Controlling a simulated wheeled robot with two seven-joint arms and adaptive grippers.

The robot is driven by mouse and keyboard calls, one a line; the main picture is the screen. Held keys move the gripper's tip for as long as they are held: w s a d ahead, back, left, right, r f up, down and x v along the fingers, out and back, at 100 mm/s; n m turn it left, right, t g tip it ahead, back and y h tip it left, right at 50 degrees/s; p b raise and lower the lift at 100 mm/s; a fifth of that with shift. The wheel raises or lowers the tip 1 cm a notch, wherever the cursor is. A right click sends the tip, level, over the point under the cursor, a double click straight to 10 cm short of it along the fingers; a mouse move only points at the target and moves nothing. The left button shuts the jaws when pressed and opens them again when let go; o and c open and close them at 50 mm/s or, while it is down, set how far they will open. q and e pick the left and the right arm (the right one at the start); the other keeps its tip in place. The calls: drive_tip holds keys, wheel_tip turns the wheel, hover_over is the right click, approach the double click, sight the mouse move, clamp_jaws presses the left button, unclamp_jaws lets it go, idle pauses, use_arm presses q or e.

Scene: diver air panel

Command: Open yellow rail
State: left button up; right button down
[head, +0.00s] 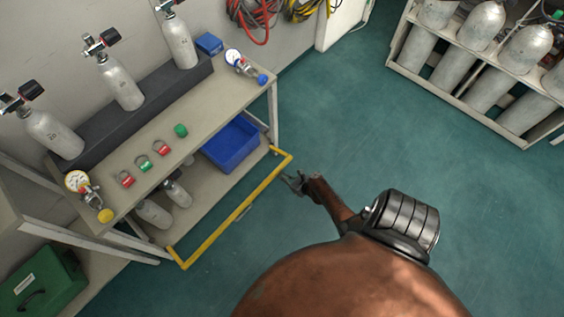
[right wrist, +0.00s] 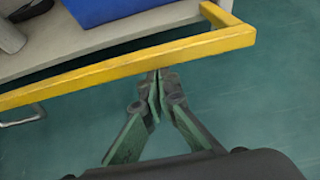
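The yellow rail (head: 235,211) is a U-shaped bar along the front of the shelf unit. Its long side stands out from the lower shelf, with a short arm at each end. In the right wrist view the rail (right wrist: 130,70) crosses the upper part, with its corner at the right. My right gripper (head: 290,181) is to the right of the rail near its far end, apart from it in the head view. In the right wrist view its fingertips (right wrist: 157,92) are together just below the rail's edge, with nothing visible between them. My left gripper is not in view.
The shelf unit (head: 221,105) carries gas cylinders, gauges and coloured tags on top. A blue bin (head: 232,146) and small cylinders sit on its lower shelf. A cylinder rack (head: 470,108) stands at upper right. The green floor (head: 350,130) between is clear.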

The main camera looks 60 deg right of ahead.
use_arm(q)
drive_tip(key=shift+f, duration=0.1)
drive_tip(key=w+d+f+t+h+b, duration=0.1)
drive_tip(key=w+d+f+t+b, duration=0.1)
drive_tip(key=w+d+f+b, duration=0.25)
use_arm(e)
wheel_tip(320, 180, down, 4)
drive_tip(key=s, duration=0.1)
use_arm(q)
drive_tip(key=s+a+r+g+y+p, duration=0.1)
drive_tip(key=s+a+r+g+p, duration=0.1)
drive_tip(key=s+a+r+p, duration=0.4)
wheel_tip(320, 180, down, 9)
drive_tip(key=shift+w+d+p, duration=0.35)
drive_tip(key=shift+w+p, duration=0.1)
use_arm(e)
drive_tip(key=r+v, duration=0.1)
drive_tip(key=v, duration=0.9)
drive_tip(key=shift+w, duration=0.2)
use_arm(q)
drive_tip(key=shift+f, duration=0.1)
use_arm(e)
drive_tip(key=shift+a, duration=0.1)
